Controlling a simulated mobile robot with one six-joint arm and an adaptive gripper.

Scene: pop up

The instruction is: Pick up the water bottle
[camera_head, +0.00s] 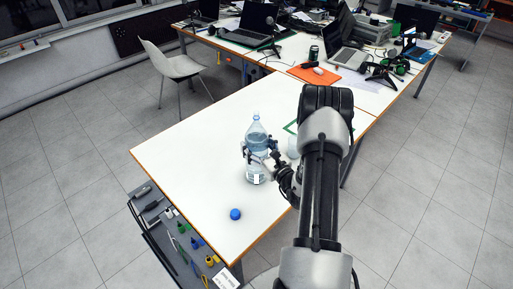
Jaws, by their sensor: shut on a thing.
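The water bottle (256,133) is clear plastic and stands upright on the white table (192,153), near its right side. My gripper (257,157) is around the middle of the bottle and shut on it, coming in from the right. The bottle's upper part and base show above and below the fingers. I cannot tell whether the base touches the table. My arm hides part of the table to the right.
A blue cap (235,214) lies on the table in front of the bottle. A clear cup (293,148) stands just right of the bottle, partly behind my arm. Laptops (257,24) and an orange folder (313,74) lie farther back. The table's left part is clear.

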